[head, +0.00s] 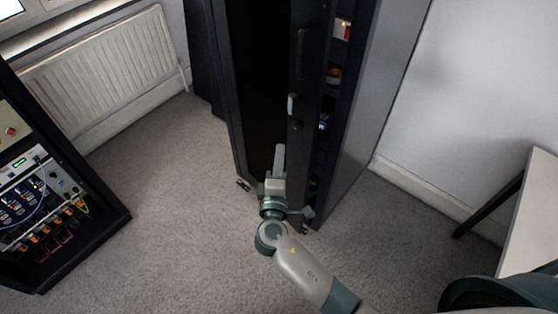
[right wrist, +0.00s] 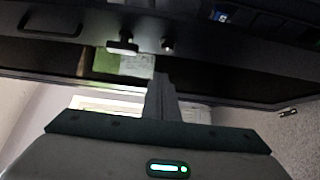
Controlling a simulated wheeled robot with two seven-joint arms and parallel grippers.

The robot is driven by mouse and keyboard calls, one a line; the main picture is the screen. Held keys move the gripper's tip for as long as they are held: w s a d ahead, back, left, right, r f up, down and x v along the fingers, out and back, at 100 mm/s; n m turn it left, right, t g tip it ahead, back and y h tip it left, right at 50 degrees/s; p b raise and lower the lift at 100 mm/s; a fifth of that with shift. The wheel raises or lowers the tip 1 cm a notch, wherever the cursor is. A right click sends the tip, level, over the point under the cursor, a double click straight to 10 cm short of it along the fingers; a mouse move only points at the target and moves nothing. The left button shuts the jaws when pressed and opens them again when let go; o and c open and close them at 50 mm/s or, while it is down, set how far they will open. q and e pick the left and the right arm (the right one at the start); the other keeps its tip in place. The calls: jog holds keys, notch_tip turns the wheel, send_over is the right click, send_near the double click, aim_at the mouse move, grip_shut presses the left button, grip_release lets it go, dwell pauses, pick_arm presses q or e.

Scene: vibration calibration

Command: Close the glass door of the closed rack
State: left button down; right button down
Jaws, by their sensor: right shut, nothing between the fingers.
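The closed rack (head: 372,110) is a tall black cabinet in the middle of the head view. Its dark glass door (head: 262,85) stands ajar, with a gap along its right edge where shelves with small items show. The door has a long handle (head: 300,55), a light latch (head: 292,104) and a small knob below it. My right gripper (head: 279,150) is shut and empty in front of the lower door, below the latch. In the right wrist view its fingers (right wrist: 160,85) point toward the door frame, with the latch (right wrist: 122,46) beyond. Contact cannot be told. My left gripper is out of view.
An open equipment rack (head: 45,210) with lit devices stands at the left. A white radiator (head: 100,75) is on the back wall. A white table (head: 530,215) with a dark leg is at the right. Grey carpet (head: 165,180) is clear left of the closed rack.

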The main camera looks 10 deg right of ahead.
jog(key=w+d+p, duration=0.1)
jog(key=w, duration=0.1)
jog(key=w+d+p, duration=0.1)
jog(key=w+d, duration=0.1)
jog(key=w+d+p, duration=0.1)
jog(key=w+d, duration=0.1)
jog(key=shift+w+p, duration=0.25)
jog(key=shift+p, duration=0.05)
jog(key=shift+d, duration=0.1)
